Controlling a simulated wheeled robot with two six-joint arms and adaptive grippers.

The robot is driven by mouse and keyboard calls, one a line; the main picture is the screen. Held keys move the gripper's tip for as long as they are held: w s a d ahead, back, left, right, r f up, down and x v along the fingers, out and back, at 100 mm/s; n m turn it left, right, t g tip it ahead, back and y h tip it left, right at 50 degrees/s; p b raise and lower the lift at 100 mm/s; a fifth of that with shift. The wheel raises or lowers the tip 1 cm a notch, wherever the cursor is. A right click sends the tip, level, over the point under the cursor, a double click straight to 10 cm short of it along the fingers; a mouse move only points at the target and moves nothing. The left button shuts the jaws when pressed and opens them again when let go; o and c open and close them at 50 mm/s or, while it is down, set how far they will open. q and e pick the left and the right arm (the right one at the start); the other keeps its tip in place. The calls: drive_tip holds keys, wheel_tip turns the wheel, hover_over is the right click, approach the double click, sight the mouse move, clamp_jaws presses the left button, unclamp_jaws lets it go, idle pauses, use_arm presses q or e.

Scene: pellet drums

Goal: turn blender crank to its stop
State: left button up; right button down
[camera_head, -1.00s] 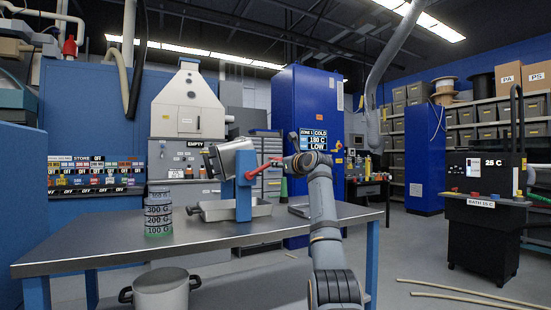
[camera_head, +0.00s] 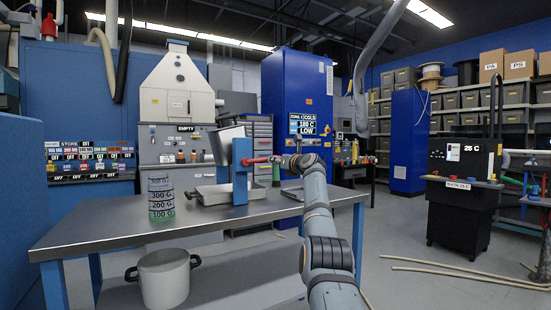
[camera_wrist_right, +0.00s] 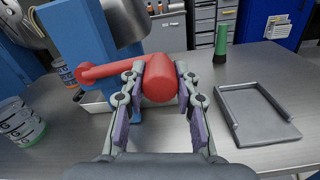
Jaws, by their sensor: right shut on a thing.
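The blender is a grey metal drum (camera_head: 225,145) on a blue post (camera_head: 240,172) over a shallow metal tray (camera_head: 212,194) on the steel table. Its red crank (camera_head: 256,160) sticks out to the right of the post. My right gripper (camera_wrist_right: 159,82) is shut on the red crank grip (camera_wrist_right: 160,76), with one finger on each side of it. In the head view the right arm reaches in from the lower right to the crank (camera_head: 279,161). In the wrist view the crank arm (camera_wrist_right: 110,70) runs left from the grip to the blue post (camera_wrist_right: 75,45). My left gripper is not in view.
A stack of clear labelled cups (camera_head: 161,198) stands left of the blender. A grey open frame (camera_wrist_right: 255,110) and a green-topped bottle (camera_wrist_right: 221,43) are to the right in the wrist view. A pot (camera_head: 163,277) sits below the tabletop. The table's front left is clear.

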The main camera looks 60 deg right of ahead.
drive_tip(key=shift+f+m, duration=0.3)
drive_tip(key=shift+f, duration=0.05)
idle(0.3)
drive_tip(key=c, duration=1)
unclamp_jaws()
